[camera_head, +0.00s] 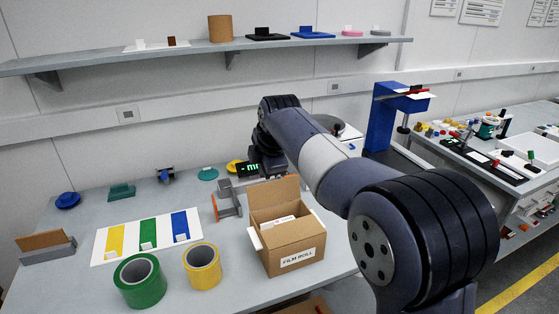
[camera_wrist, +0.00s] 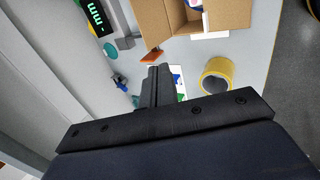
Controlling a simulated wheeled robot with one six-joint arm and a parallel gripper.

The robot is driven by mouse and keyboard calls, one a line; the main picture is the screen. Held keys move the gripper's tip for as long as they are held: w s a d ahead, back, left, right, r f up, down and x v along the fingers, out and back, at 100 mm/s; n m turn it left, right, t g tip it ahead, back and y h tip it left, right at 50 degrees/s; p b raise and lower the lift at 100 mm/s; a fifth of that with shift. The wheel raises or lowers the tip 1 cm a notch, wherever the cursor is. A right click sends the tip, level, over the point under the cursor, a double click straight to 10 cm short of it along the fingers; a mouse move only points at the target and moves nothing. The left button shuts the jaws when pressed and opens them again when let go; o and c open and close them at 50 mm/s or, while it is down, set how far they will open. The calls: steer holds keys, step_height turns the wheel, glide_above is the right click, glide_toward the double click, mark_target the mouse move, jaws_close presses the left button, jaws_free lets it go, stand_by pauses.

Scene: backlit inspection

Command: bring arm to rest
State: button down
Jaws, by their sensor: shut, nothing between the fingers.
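My arm reaches from the lower right of the head view over the workbench (camera_head: 85,262), bent above it. Its wrist end is over the back of the bench, behind the open cardboard box. My gripper (camera_wrist: 158,72) shows in the wrist view with its fingers together and nothing between them. It hangs above the bench, apart from the things there. In the head view the fingers cannot be made out clearly.
An open cardboard box (camera_head: 291,243) marked FILM ROLL stands below my arm. A green roll (camera_head: 140,282), a yellow roll (camera_head: 202,267) and a colour-striped sheet (camera_head: 101,245) lie to its left. A blue stand (camera_head: 381,121) rises right of my arm. A shelf (camera_head: 200,51) runs above.

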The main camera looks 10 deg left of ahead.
mark_target(266, 224)
stand_by(0.3)
step_height(266, 224, down, 14)
steer(key=shift+b, duration=0.65)
steer(key=shift+s+f, duration=0.1)
steer(key=shift+f, duration=0.25)
steer(key=shift+f+b, duration=0.25)
steer(key=shift+b, duration=0.05)
